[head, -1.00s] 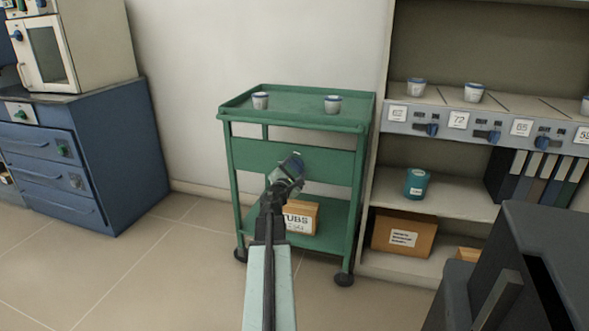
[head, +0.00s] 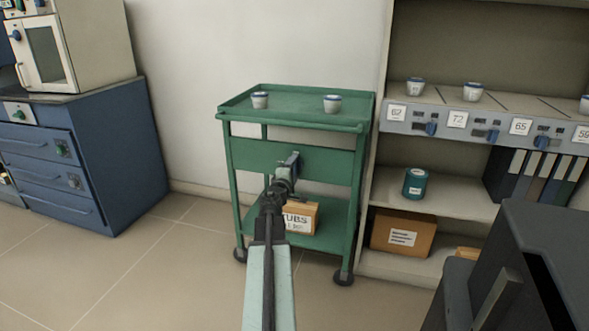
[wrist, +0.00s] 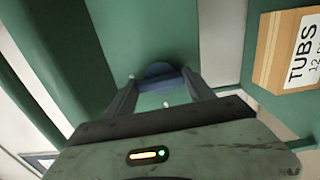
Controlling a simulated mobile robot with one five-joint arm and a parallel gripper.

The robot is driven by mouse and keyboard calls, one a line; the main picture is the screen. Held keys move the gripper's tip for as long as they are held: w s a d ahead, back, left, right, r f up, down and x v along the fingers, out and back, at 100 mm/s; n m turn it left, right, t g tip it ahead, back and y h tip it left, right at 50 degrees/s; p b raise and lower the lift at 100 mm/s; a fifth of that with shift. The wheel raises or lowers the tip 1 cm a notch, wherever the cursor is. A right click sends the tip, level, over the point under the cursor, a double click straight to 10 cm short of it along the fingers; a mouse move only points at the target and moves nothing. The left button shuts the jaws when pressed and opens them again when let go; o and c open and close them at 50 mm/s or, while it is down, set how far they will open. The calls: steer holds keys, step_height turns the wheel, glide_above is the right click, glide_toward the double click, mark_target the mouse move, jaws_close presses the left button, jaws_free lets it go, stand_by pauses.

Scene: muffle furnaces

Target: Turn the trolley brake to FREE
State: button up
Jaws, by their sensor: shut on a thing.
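The green trolley (head: 340,127) stands against the wall in the head view. Its brake knob, a blue rounded piece (wrist: 160,71), shows in the wrist view on the trolley's green front panel. My gripper (wrist: 160,82) has one finger on each side of the knob and is shut on it. A small white mark (wrist: 166,104) shows between the fingers. I cannot read any brake label or the knob's setting.
Two small white tubs (head: 260,100) (head: 332,104) stand on the trolley top. A cardboard box marked TUBS (head: 304,216) is on its lower shelf, close by my gripper. A blue cabinet (head: 90,150) is left, shelving (head: 450,205) right. Floor is clear front left.

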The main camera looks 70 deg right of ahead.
steer(key=shift+a+m, duration=0.1)
steer(key=shift+m, duration=0.3)
steer(key=o, duration=1.4)
steer(key=a, duration=0.7)
steer(key=shift+s+a, duration=0.25)
steer(key=shift+a, duration=0.1)
